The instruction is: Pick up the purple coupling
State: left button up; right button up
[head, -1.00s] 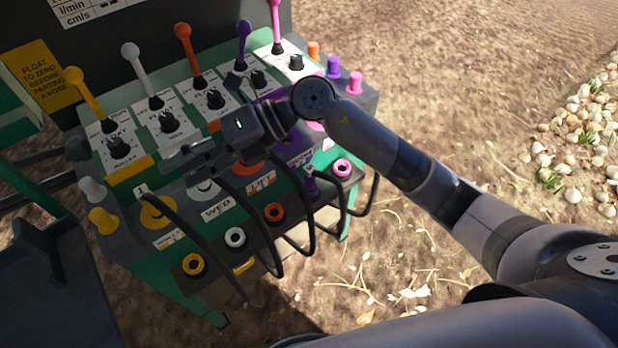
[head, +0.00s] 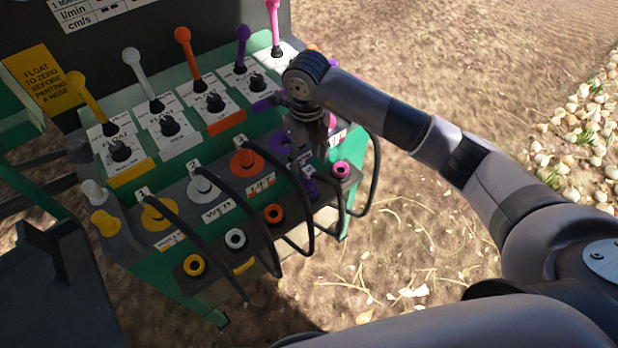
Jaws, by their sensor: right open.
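The jaws are open, and I see nothing held. Whether a finger touches the coupling cannot be told. My left gripper is not in view.
Coloured levers (head: 190,55) stand behind. The ground at right is open.

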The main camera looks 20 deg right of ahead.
aim_at(308, 169)
notch_tip(308, 169, down, 3)
jog(key=shift+f, duration=0.2)
jog(key=shift+s+f+p, duration=0.15)
jog(key=shift+f+p, duration=0.25)
jog(key=shift+f, duration=0.2)
notch_tip(308, 169, down, 4)
jog(key=shift+d+f+p, duration=0.1)
jog(key=shift+f+p, duration=0.05)
jog(key=shift+p, duration=0.25)
jog(key=shift+c, duration=0.2)
grip_shut()
